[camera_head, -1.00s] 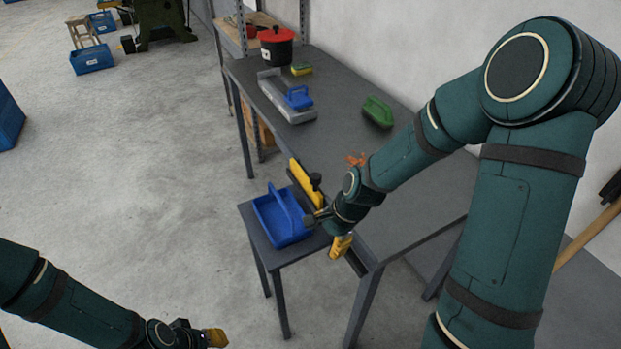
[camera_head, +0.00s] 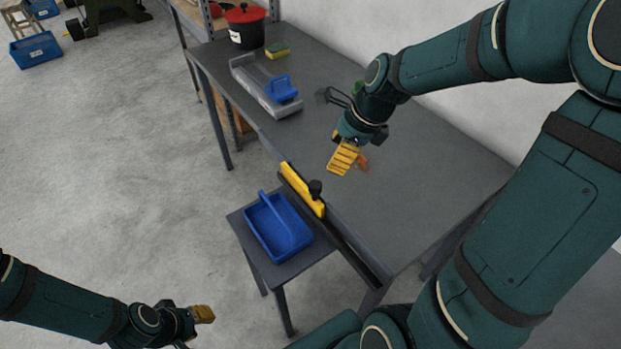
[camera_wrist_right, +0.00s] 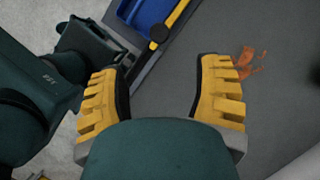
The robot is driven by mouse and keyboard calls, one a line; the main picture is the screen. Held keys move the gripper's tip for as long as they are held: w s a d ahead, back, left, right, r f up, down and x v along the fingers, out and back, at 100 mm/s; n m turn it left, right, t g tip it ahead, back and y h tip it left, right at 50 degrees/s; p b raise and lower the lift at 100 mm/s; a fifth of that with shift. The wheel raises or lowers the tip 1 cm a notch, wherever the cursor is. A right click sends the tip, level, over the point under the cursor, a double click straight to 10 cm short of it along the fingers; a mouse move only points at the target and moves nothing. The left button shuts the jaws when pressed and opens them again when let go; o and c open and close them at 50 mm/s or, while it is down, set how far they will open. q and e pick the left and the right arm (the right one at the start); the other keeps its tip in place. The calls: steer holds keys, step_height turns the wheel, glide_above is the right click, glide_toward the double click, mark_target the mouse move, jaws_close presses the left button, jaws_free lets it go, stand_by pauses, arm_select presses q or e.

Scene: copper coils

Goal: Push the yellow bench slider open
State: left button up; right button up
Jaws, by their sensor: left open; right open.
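The yellow slider (camera_head: 302,190) sits on the front edge of the grey bench (camera_head: 405,205), with a black knob (camera_head: 315,188) on it. A dark bare rail runs from the slider toward the near corner. In the right wrist view the slider's yellow end and knob (camera_wrist_right: 159,33) show at the top, apart from the fingers. My right gripper (camera_head: 345,155) is open and empty above the bench, beyond the slider. In the wrist view its two yellow fingers (camera_wrist_right: 165,95) are spread. My left gripper (camera_head: 205,314) is at the lower left, away from the bench, over the floor.
A blue tote (camera_head: 268,228) stands on a small side table (camera_head: 237,220) beside the slider. A metal tray (camera_head: 250,82) with a blue-handled tool (camera_head: 281,90), a sponge (camera_head: 278,50) and a red-lidded pot (camera_head: 246,27) are farther back.

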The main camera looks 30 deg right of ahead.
mark_target(316, 185)
steer(key=b+x, duration=0.3)
steer(key=x, duration=0.9)
steer(key=shift+a+f, duration=0.1)
steer(key=shift+f, duration=0.2)
jaws_close()
